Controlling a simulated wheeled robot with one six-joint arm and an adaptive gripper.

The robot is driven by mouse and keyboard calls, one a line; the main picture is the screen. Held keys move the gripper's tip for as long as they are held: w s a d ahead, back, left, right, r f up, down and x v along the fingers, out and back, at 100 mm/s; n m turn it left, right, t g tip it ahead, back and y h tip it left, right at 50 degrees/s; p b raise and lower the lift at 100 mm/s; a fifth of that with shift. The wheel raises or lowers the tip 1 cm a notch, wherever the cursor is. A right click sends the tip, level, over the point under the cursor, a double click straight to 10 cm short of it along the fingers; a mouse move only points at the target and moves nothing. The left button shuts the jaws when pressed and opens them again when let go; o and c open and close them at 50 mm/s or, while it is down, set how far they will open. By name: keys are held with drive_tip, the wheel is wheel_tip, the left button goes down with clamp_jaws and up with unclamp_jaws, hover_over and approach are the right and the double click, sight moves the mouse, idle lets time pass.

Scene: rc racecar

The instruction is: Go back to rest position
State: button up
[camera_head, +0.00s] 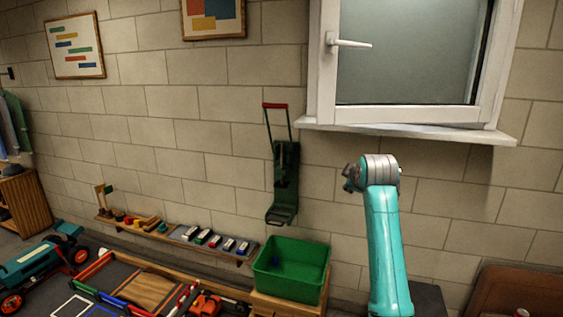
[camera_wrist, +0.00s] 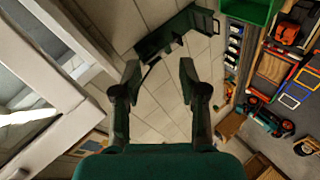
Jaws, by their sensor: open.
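My gripper (camera_wrist: 160,80) is open in the wrist view, its two dark fingers apart with nothing between them. Only the stone wall shows beyond the gap. In the head view my teal arm stands upright at the right, in front of the wall below the window. My gripper (camera_head: 351,178) points left there, partly hidden behind the grey wrist joint. Several small cars (camera_head: 215,240) sit in a row on the low wall shelf, apart from my gripper; they also show in the wrist view (camera_wrist: 233,55).
A green bin (camera_head: 290,270) stands on a wooden box. A green folding trolley (camera_head: 285,175) hangs on the wall. The window (camera_head: 410,50) has a projecting sill (camera_head: 410,131) above my arm. A teal toy vehicle (camera_head: 38,263) and a play area lie at lower left. Brown furniture (camera_head: 515,287) stands lower right.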

drive_tip(key=s+f+m, duration=0.1)
drive_tip(key=s+f, duration=0.4)
drive_tip(key=f, duration=0.8)
drive_tip(key=s+f+m, duration=0.2)
drive_tip(key=s+f, duration=0.4)
drive_tip(key=f, duration=0.6)
drive_tip(key=s+a+f+m+t, duration=0.1)
drive_tip(key=s+f+m, duration=0.2)
drive_tip(key=s+f, duration=1.35)
drive_tip(key=s+m, duration=0.3)
drive_tip(key=s, duration=2.3)
drive_tip(key=s+r+m, duration=0.1)
drive_tip(key=s+r, duration=0.2)
drive_tip(key=s, duration=0.4)
drive_tip(key=s+r+m+t, duration=0.1)
drive_tip(key=s+r, duration=0.3)
drive_tip(key=s, duration=0.3)
drive_tip(key=s+a+r+m, duration=0.1)
drive_tip(key=s+r, duration=0.3)
drive_tip(key=s, duration=0.2)
drive_tip(key=shift+s+r+t, duration=0.25)
drive_tip(key=shift+s+t, duration=0.05)
drive_tip(key=shift+s, duration=0.1)
